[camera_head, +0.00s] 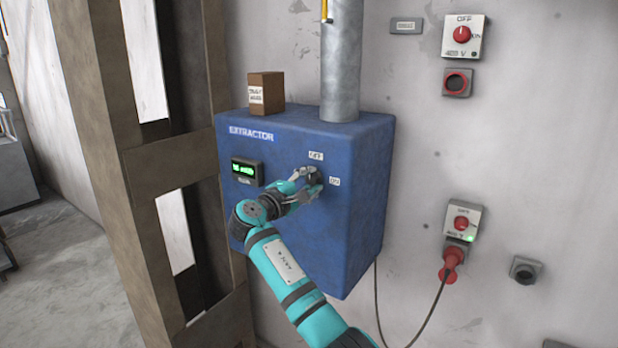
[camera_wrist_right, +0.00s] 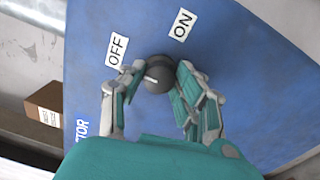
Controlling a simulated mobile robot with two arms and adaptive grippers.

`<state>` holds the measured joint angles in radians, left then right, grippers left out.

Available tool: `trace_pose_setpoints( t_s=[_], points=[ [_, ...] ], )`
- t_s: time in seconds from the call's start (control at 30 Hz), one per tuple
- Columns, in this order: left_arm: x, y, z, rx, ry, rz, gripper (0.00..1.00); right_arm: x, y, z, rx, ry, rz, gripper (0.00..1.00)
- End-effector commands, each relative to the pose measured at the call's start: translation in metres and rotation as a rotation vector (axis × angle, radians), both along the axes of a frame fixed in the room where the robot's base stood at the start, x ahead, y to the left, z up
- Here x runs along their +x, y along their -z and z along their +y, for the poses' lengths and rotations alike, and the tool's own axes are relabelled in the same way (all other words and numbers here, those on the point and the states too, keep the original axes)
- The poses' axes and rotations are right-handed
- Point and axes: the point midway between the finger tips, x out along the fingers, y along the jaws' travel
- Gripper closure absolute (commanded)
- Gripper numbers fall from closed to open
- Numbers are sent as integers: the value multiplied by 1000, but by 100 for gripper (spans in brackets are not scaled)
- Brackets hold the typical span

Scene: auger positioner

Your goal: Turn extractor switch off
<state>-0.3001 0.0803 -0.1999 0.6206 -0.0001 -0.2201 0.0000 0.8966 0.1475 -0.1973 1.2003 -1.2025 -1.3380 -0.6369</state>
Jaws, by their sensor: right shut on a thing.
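The extractor switch is a dark round knob (camera_head: 317,179) on the front of the blue extractor box (camera_head: 350,225). An OFF label (camera_head: 316,156) sits above it and an ON label (camera_head: 334,182) to its right. My right gripper (camera_head: 312,184) is at the knob, its fingers on either side of it and shut on it. In the right wrist view the knob (camera_wrist_right: 158,74) lies between the fingertips, with a short white mark on its OFF-label side. The fingers hide part of its edge. My left gripper is not in view.
A lit green display (camera_head: 243,170) is left of the knob. A small brown box (camera_head: 266,93) and a metal pipe (camera_head: 341,60) stand on top of the extractor. A wooden frame (camera_head: 150,160) is close on the left. Red wall switches (camera_head: 462,35) are on the right.

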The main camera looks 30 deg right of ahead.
Motion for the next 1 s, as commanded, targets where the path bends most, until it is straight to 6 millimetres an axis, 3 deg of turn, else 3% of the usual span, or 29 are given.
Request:
trace_pose_setpoints(
  t_s=[0.57,0.6,0.7,0.77,1.0],
  points=[
    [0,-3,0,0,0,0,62,1,0,1,-15,-2,32,100],
    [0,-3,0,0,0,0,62,1,0,1,-15,-2,32,66],
    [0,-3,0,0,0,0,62,0,0,1,-15,-2,32,53],
    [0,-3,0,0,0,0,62,0,0,0,-14,-2,32,45],
    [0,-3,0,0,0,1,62,0,0,0,-13,-1,32,45]
  ],
)
